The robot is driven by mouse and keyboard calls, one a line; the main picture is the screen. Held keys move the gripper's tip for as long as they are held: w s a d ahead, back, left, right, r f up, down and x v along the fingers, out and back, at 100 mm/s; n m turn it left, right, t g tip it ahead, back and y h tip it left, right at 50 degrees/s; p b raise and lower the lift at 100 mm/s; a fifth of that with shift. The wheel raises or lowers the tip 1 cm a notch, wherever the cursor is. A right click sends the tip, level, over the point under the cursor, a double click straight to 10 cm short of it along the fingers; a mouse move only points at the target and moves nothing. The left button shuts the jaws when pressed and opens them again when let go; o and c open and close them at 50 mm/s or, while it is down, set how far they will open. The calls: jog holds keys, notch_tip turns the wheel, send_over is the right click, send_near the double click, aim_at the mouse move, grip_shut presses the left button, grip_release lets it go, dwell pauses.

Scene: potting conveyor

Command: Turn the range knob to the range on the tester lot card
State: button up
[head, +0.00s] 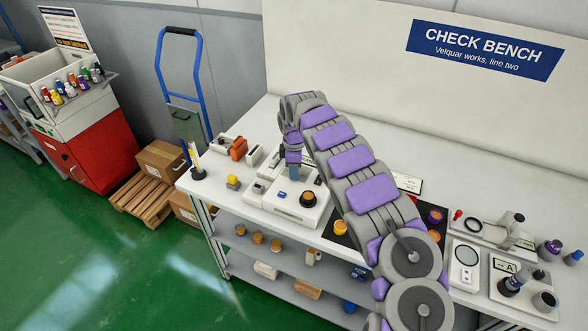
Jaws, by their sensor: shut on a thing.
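The tester (281,209) is a low white box near the front edge of the bench, left of my arm. A dark round fitting with an orange top (308,199) sits on its right part. My gripper (294,175) points down onto the back of the tester, left of and behind that fitting. Its fingers are shut on what seems to be the range knob, which they hide. The knob's pointer and range marks cannot be read. A white card (408,182) shows partly behind my arm; I cannot tell if it is the lot card.
Right of my arm are a round-dial device (464,256) and a tray marked A (522,292). The bench (360,143) is clear behind my arm.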

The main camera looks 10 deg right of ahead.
jog(key=c, duration=0.3)
jog(key=shift+c, duration=0.2)
jog(key=shift+r+p, duration=0.1)
jog(key=shift+p, duration=0.2)
jog(key=shift+r+m+p, duration=0.15)
jog(key=shift+m+p, duration=0.4)
jog(key=shift+m, duration=0.05)
jog(key=m+p, duration=0.4)
jog(key=m, duration=0.1)
jog(key=m+p, duration=0.2)
jog(key=m, duration=0.2)
jog(key=shift+m, duration=0.4)
grip_shut()
jog(key=m+p, duration=0.2)
jog(key=m, duration=0.4)
jog(key=m+p, duration=0.1)
jog(key=m, duration=0.5)
jog(key=shift+w+m, duration=0.1)
jog(key=shift+m, duration=0.3)
grip_release()
jog(key=shift+f, duration=0.2)
